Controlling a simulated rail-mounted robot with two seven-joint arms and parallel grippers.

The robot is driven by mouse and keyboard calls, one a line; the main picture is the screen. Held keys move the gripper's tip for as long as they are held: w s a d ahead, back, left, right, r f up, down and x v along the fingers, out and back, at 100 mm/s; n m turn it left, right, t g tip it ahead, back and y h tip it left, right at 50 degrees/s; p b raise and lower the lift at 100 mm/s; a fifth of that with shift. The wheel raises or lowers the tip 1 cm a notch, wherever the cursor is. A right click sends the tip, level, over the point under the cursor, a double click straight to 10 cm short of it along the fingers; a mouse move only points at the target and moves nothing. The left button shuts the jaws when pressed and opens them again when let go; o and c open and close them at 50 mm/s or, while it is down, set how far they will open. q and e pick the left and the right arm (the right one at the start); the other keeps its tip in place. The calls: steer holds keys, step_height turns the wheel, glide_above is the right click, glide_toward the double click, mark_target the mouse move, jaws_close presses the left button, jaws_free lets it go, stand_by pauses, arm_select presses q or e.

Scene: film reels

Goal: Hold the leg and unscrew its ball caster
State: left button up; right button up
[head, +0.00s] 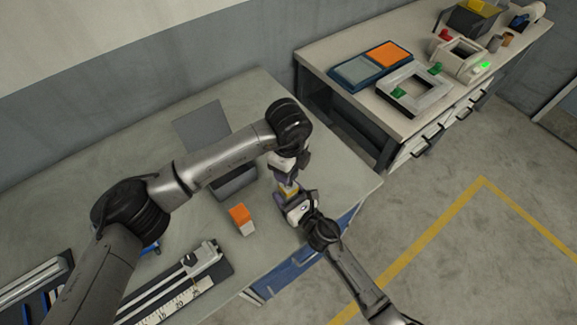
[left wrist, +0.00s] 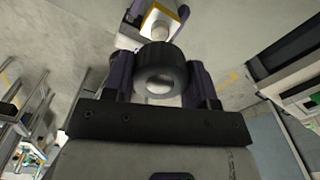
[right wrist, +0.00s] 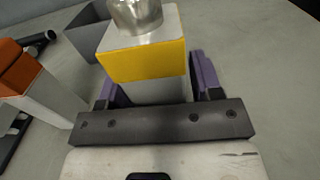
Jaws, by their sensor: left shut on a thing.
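The leg (right wrist: 145,62) is a pale block with a yellow band and a silver metal piece at its end. My right gripper (right wrist: 160,88) has its purple fingers on both sides of the leg, shut on it; in the head view this gripper (head: 293,196) is above the table's right part. My left gripper (left wrist: 160,85) is shut on the ball caster (left wrist: 172,57), a dark round housing with a pale ball facing the camera. The leg's end (left wrist: 160,22) shows just beyond the caster. Whether they still touch I cannot tell. In the head view my left gripper (head: 285,165) is directly above the right one.
An orange-and-white block (head: 240,218) stands on the table (head: 90,170) left of my right gripper. A grey bin (head: 235,184) is behind it. A ruled slide fixture (head: 175,290) lies at the front. A second bench (head: 340,50) holds trays and a frame.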

steer(key=shift+o, duration=1.1)
